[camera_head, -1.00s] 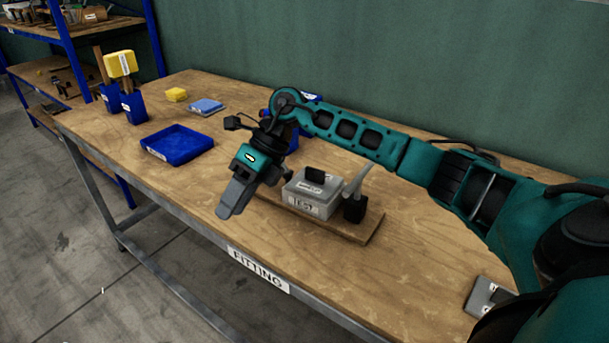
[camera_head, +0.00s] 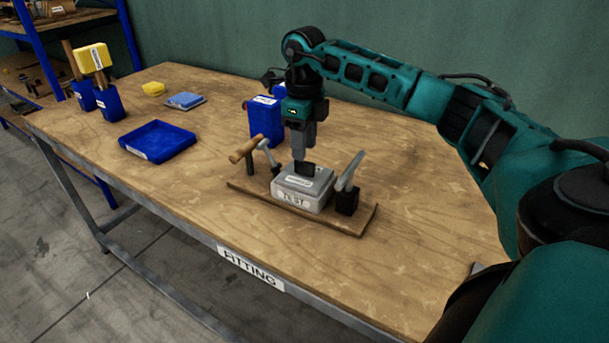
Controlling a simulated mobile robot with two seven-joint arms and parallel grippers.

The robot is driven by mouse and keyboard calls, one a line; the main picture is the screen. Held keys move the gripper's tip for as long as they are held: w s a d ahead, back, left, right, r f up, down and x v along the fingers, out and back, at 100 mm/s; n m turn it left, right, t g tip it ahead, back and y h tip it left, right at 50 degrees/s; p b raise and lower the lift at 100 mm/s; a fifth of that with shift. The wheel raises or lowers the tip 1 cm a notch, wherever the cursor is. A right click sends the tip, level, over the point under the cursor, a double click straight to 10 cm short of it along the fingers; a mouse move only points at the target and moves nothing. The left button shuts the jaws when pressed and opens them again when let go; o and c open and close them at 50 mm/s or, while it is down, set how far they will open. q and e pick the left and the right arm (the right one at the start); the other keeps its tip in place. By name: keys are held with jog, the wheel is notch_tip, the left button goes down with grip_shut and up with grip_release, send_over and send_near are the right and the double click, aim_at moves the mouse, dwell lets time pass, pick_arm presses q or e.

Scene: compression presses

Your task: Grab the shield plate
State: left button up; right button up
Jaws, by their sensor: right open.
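A grey plate (camera_head: 291,182) with a small white label and a black upright grip (camera_head: 306,168) lies on top of the grey block marked TEST (camera_head: 290,199). It looks like the shield plate, but its label is too small to read. My right gripper (camera_head: 299,156) points straight down just above the plate, at the black grip. The gap between its fingers is hard to see, and I cannot tell whether they touch the grip. My left gripper is out of view.
The block stands on a wooden board (camera_head: 340,223) between a wooden-handled clamp (camera_head: 245,151) and a black clamp with a grey lever (camera_head: 347,200). A blue bin (camera_head: 265,120) stands behind. A blue tray (camera_head: 157,141) lies at left. The table's front left is clear.

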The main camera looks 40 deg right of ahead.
aim_at(305, 162)
jog(key=f, duration=0.5)
jog(key=shift+s+a+f, duration=0.1)
jog(key=shift+s+f, duration=0.05)
jog(key=shift+s, duration=0.05)
grip_shut()
dwell(0.4)
